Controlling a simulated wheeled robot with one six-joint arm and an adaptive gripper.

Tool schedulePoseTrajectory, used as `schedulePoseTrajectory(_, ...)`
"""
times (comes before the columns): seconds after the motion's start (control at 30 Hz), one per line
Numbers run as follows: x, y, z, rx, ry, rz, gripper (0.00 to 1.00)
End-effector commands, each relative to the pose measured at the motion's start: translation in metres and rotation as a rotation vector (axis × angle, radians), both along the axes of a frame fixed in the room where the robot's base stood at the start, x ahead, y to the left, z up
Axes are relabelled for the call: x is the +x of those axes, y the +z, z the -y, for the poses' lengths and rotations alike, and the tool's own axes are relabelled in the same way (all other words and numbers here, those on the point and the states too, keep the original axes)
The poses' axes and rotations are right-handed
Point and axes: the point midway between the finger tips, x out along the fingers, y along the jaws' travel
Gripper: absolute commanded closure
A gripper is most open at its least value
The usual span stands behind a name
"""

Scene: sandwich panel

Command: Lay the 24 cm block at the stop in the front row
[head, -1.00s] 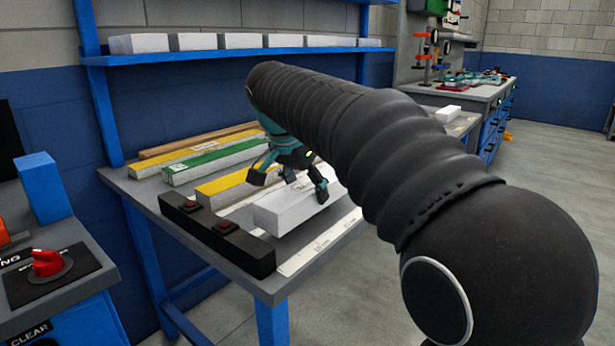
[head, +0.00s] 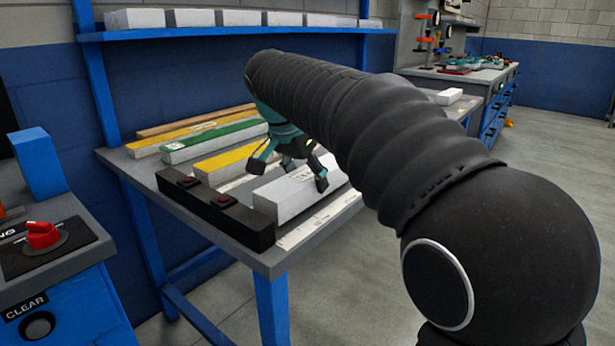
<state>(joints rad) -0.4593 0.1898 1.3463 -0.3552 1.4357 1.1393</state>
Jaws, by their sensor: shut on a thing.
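The white block (head: 303,193), which seems to be the 24 cm block, lies lengthwise over the front row of the table, parallel to the other strips. Its near end is against or very close to the black stop bar (head: 205,209); I cannot tell whether they touch. My gripper (head: 300,172) is over the block's far half, with its fingers down at the block and shut on it. The far finger is partly hidden. The block looks down at the table surface, but its underside is hidden.
A yellow strip (head: 228,163), a green strip (head: 215,141) and another yellow strip (head: 180,139) lie in rows behind. A white printed scale (head: 310,225) runs along the front edge. Several white blocks (head: 240,18) stand on the blue shelf (head: 220,32). A control panel (head: 60,250) stands at left.

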Motion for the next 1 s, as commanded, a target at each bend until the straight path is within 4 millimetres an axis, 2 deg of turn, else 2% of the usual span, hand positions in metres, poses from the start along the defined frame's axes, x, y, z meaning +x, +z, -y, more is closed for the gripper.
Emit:
schedulePoseTrajectory(0.57,0.0001,-0.0104,0.0004,0.000,-0.001,0.000,0.68)
schedulePoseTrajectory(0.6,0.0001,-0.0096,0.0004,0.000,-0.001,0.000,0.26)
schedulePoseTrajectory(0.7,0.0001,-0.0095,0.0005,0.000,-0.001,0.000,0.04)
schedulePoseTrajectory(1.0,0.0000,-0.0096,0.0003,0.000,-0.001,0.000,0.04)
